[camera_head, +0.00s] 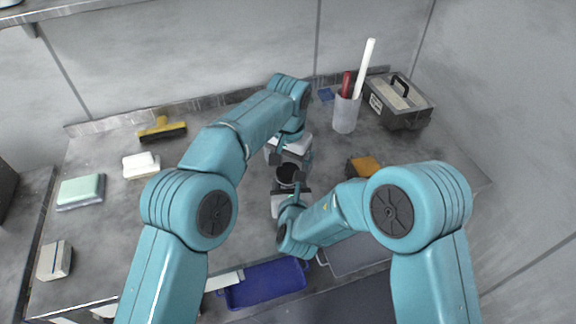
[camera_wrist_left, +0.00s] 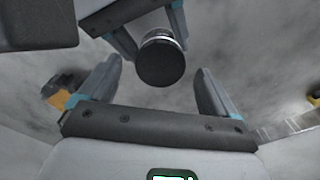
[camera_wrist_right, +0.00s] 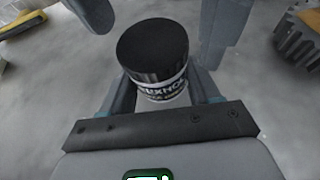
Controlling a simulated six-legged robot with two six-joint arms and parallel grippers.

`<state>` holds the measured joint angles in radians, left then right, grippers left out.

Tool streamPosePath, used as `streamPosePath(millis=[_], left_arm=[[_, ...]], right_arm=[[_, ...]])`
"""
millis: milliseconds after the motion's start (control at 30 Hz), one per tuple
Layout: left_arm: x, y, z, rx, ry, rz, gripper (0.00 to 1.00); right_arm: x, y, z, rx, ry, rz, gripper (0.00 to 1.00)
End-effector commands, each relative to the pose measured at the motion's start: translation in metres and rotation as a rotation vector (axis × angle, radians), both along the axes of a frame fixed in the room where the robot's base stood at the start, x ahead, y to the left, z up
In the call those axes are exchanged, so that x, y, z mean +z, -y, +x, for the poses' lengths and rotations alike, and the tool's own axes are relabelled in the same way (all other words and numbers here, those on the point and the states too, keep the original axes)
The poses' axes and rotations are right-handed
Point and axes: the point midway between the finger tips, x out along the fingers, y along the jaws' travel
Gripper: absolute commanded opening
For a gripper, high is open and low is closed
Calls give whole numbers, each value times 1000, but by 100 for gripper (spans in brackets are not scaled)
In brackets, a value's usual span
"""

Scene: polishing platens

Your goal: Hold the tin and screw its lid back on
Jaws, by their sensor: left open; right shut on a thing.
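The tin (camera_wrist_right: 162,88) is a small can with a white and black lettered label. It stands upright between the fingers of my right gripper (camera_wrist_right: 165,92), which is shut on its body. A black lid (camera_wrist_right: 153,45) sits on top of the tin; how tightly it is screwed cannot be seen. In the head view the tin's dark top (camera_head: 287,173) shows between both grippers. My left gripper (camera_wrist_left: 160,68) is open, its fingers apart on either side of the lid in its wrist view.
An orange-topped dark block (camera_head: 364,167) lies right of the tin. A cup (camera_head: 345,115) with tools and a toolbox (camera_head: 398,102) stand at back right. A yellow-handled squeegee (camera_head: 162,129), soap-like blocks (camera_head: 141,165) and a green sponge (camera_head: 81,190) lie left. A blue tray (camera_head: 265,286) is in front.

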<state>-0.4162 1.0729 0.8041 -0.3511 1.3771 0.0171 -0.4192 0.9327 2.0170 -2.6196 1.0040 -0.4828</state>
Motion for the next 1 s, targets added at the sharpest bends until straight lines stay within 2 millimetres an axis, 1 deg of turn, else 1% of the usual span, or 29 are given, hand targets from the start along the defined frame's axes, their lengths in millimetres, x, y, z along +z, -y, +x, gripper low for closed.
streamPosePath(millis=[33,100,200,300,467,700,733,800,1000], left_arm=[[10,1,0,1,5,-3,91],[23,0,0,1,6,-2,91],[40,0,-1,1,5,-3,91],[52,1,-2,1,5,-1,91],[61,0,-3,1,2,-1,91],[61,0,-3,1,2,-1,91],[61,0,-3,1,2,-1,91],[61,0,-3,1,2,-1,91],[61,0,-3,1,2,-1,91]], right_arm=[[1,0,0,0,1,0,0],[0,0,0,0,1,0,0],[0,0,0,0,0,0,0],[0,0,0,0,0,0,0],[0,0,0,0,0,0,0],[0,0,0,0,0,0,0],[0,0,0,0,0,0,71],[0,0,0,0,0,0,91],[0,0,0,0,-1,0,91]])
